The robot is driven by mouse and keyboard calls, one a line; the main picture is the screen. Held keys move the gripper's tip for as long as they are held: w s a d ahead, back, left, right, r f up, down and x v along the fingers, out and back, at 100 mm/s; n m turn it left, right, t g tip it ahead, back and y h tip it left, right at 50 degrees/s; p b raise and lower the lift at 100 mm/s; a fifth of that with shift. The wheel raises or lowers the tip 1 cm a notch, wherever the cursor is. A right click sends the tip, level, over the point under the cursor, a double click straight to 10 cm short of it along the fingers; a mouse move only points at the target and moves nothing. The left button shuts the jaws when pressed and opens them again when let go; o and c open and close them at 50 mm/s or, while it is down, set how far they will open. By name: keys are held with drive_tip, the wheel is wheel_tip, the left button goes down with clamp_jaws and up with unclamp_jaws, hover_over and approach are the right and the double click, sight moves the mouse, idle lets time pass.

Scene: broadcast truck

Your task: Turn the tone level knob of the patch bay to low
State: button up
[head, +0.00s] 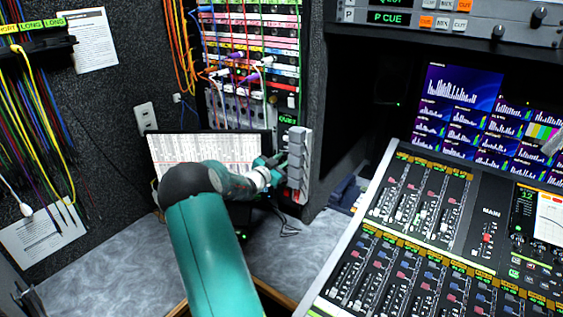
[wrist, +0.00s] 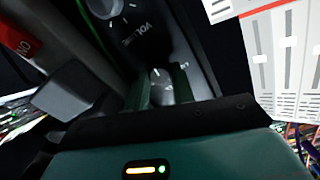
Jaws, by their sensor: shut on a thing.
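The patch bay (head: 252,50) stands at the back of the head view, with coloured label strips and plugged cables. In the wrist view, my gripper (wrist: 160,88) has its two green fingers on either side of a small grey knob (wrist: 157,76) with a pale pointer line, and is shut on it. Small marks show beside this knob, but its name is hidden, so I cannot tell its setting. Another knob (wrist: 104,7), beside the word VOLUME, is on the same dark panel. In the head view, my gripper (head: 272,170) reaches the lower panel area; my arm hides part of it.
A grey block with red parts (head: 299,160) stands right of my gripper. A screen (head: 205,148) is behind my arm. A large mixing console (head: 400,240) fills the right. Loose cables (head: 45,110) hang at the left. The grey countertop (head: 110,270) is mostly clear.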

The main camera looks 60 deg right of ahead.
drive_tip(key=shift+n, duration=0.5)
drive_tip(key=o, duration=1)
drive_tip(key=shift+a, duration=0.1)
drive_tip(key=a, duration=0.4)
drive_tip(key=w+a, duration=0.1)
drive_tip(key=a, duration=0.4)
drive_tip(key=w+a, duration=0.1)
drive_tip(key=a, duration=0.3)
drive_tip(key=shift+w+a, duration=0.1)
drive_tip(key=shift+a, duration=0.15)
